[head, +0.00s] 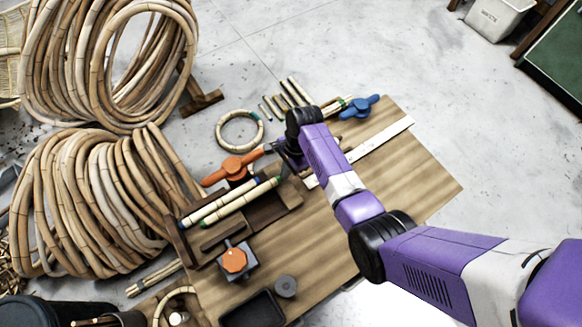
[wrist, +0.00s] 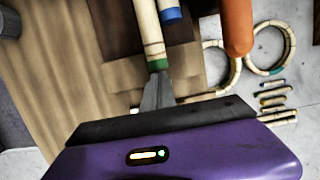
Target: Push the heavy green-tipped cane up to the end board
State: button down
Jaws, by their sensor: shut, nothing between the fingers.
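The green-tipped cane (head: 246,202) lies in a dark wooden rack, beside a blue-tipped cane (head: 215,207). Its green end is at the right of the rack and also shows in the wrist view (wrist: 157,64). The end board (head: 181,243) is the dark upright board at the rack's left end. My gripper (wrist: 157,78) is shut and empty, with its fingertips right at the green end, in line with the cane. Whether they touch it I cannot tell. In the head view my arm partly hides the gripper.
An orange knob block (head: 234,260) and a dark tray (head: 253,309) are in front. A rattan ring (head: 240,130) and a blue-handled clamp (head: 360,107) lie farther back. The table's right part is mostly clear.

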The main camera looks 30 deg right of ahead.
aim_at(266, 186)
jog(key=shift+a, duration=0.15)
jog(key=a+p, duration=0.2)
jog(key=a, duration=0.3)
jog(key=shift+a+r+p, duration=0.15)
jog(key=shift+a+p, duration=0.2)
jog(key=shift+a, duration=0.5)
jog(key=d+p, duration=0.1)
jog(key=d, duration=0.1)
jog(key=d+r+p, duration=0.1)
jog(key=d, duration=0.1)
jog(key=shift+w+d, duration=0.15)
jog(key=shift+d, duration=0.25)
jog(key=p+v, duration=0.2)
jog(key=v, duration=0.6)
jog(key=shift+r, duration=0.35)
jog(key=shift+d, duration=0.1)
